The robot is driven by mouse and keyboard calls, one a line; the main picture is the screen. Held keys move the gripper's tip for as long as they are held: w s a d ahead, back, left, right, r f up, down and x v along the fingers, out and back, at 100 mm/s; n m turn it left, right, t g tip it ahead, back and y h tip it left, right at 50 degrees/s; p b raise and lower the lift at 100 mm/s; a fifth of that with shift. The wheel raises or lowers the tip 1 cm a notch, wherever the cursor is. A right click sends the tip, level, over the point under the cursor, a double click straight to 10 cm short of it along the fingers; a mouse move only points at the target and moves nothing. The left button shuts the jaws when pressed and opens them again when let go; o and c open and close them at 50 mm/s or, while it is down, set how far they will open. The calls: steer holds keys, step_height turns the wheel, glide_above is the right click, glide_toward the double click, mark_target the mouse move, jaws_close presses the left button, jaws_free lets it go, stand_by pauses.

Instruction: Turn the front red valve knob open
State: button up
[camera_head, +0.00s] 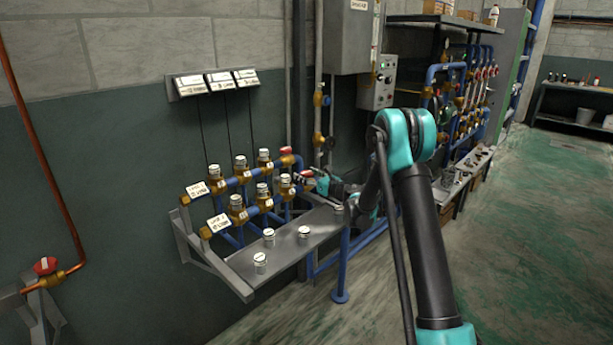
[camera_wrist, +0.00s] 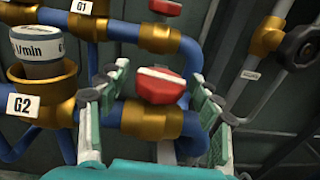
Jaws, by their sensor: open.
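The front red valve knob (camera_wrist: 160,85) has a white stripe across its top and sits on a brass valve body (camera_wrist: 150,120) in the wrist view. My gripper (camera_wrist: 158,92) is open, with one finger on each side of this knob. I see a gap between the knob and the right finger; contact on the left is hard to tell. In the head view the front red knob (camera_head: 306,173) is small, at the right end of the lower blue pipe row, with my gripper (camera_head: 309,182) at it. The rear red knob (camera_wrist: 167,7) is above it in the wrist view.
A gauge marked G2 (camera_wrist: 42,45) stands left of my gripper on a brass fitting. A black handwheel (camera_wrist: 298,45) is at the upper right. In the head view a metal shelf (camera_head: 285,255) with several small capped items lies below the pipes. Another red valve (camera_head: 45,265) is far left.

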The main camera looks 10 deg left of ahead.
steer(key=shift+c, duration=0.2)
steer(key=c, duration=1.1)
steer(key=shift+w+n+g+y, duration=0.1)
steer(key=shift+n+g+y, duration=0.65)
steer(key=shift+g, duration=0.25)
steer(key=shift+c, duration=0.3)
steer(key=shift+n+g+y, duration=0.55)
steer(key=shift+n+g, duration=0.2)
steer(key=shift+g, duration=0.25)
steer(key=shift+a, duration=0.1)
steer(key=o, duration=1.2)
steer(key=v, duration=1.2)
